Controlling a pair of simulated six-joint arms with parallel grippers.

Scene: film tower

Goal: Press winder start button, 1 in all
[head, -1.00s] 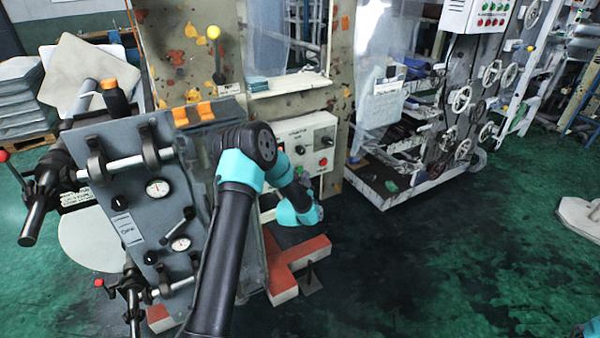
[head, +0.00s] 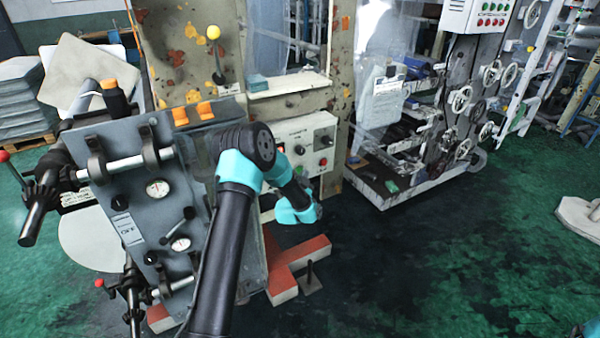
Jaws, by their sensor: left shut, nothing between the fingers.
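The winder's white control panel (head: 308,140) is on the front of the speckled machine, with a black knob, a red button (head: 323,162) and other small controls. Lettering is too small to read, so I cannot tell for sure which button is the start button. My left arm reaches up from below and bends down in front of the panel's lower left part. My left gripper (head: 316,211) is at the end of the teal wrist, below the panel and apart from the red button. It is shut and empty; its fingertips are mostly hidden. My right gripper is out of view.
A grey gauge console (head: 135,205) with black handles stands close on the left of my arm. An orange-red base (head: 295,268) lies below.

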